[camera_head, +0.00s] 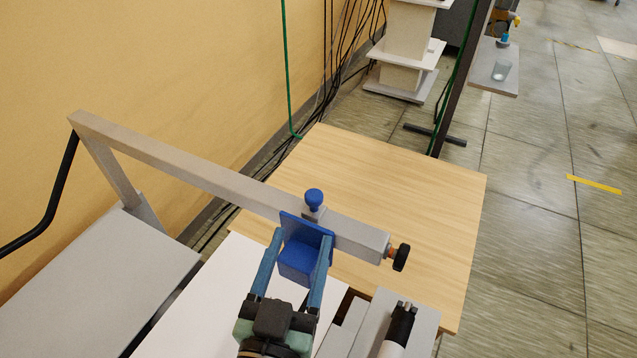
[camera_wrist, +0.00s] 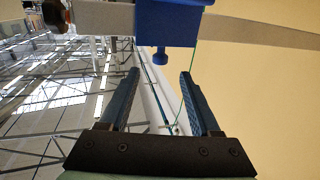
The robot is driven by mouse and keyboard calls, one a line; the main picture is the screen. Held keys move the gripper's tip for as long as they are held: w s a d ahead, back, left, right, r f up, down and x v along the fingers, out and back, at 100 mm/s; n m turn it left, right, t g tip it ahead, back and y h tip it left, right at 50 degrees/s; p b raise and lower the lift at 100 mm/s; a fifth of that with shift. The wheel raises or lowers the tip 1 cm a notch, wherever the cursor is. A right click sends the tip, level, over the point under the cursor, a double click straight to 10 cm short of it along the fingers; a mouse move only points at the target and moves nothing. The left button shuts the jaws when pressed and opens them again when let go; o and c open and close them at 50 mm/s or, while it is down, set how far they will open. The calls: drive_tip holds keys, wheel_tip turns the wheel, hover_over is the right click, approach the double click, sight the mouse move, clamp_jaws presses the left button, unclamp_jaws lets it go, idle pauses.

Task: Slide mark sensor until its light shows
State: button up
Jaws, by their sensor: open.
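The blue mark sensor (camera_head: 300,252) sits on a grey horizontal rail (camera_head: 190,165), nearer its right end, with a blue thumbscrew (camera_head: 314,199) on top. No lit light shows on the faces I see. My gripper (camera_head: 302,238) is open, with one finger on each side of the sensor in the head view. I cannot tell whether the fingers touch it. In the wrist view the sensor (camera_wrist: 170,22) is above the open fingertips (camera_wrist: 160,73), its thumbscrew (camera_wrist: 161,59) between and beyond them. The sensor's underside is hidden.
A black knob (camera_head: 401,257) ends the rail at the right. A white sheet (camera_head: 225,290) lies below the sensor, with a grey surface (camera_head: 95,285) to its left. A wooden tabletop (camera_head: 400,195) beyond is bare. A black and white cylinder (camera_head: 399,330) lies at lower right.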

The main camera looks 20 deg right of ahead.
sight(316, 191)
drive_tip(key=p+x, duration=0.3)
drive_tip(key=x, duration=0.9)
drive_tip(key=shift+w+r, duration=0.1)
clamp_jaws()
idle(1.0)
